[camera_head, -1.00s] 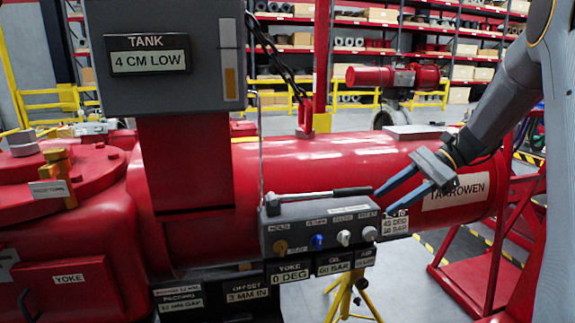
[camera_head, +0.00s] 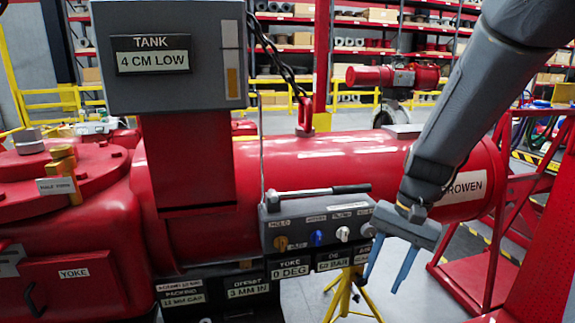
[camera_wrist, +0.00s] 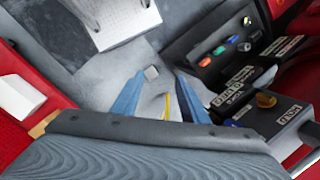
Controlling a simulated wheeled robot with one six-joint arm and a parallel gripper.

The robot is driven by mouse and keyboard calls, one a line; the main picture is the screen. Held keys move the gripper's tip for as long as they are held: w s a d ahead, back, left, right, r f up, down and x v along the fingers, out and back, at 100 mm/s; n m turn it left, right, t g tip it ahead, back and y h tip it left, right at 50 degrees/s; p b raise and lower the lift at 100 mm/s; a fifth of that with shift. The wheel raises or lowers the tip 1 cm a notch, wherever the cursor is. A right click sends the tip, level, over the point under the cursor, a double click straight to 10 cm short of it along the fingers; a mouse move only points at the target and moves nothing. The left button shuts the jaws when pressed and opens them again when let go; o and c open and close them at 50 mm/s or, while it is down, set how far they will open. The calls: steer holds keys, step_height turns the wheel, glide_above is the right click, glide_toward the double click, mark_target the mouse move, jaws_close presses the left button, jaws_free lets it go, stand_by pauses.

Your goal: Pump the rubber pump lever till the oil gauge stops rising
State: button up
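The pump lever (camera_head: 350,189) has a black grip on a pale shaft. It lies nearly flat along the top of the grey control box (camera_head: 268,228) in the head view. The oil gauge display (camera_head: 331,263) under the box seems to read 60 BAR. My gripper (camera_head: 386,270) points down beside the right end of the box, below and right of the grip, not touching the lever. Its blue fingers are apart with nothing between them; the wrist view also shows them spread (camera_wrist: 166,78).
Several knobs line the control box front, including a blue one (camera_head: 317,238). The red cylinder (camera_head: 330,160) runs behind it. A grey tank box (camera_head: 175,85) reads 4 CM LOW. Yellow stand legs (camera_head: 343,295) are below; a red frame (camera_head: 480,270) stands at right.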

steer(key=s+a+f+n+t+h, duration=0.1)
steer(key=s+f+n+t+h, duration=0.1)
steer(key=s+n, duration=0.4)
steer(key=shift+s+a+f+h, duration=0.2)
steer(key=shift+s+f+h, duration=0.25)
steer(key=shift+s, duration=0.5)
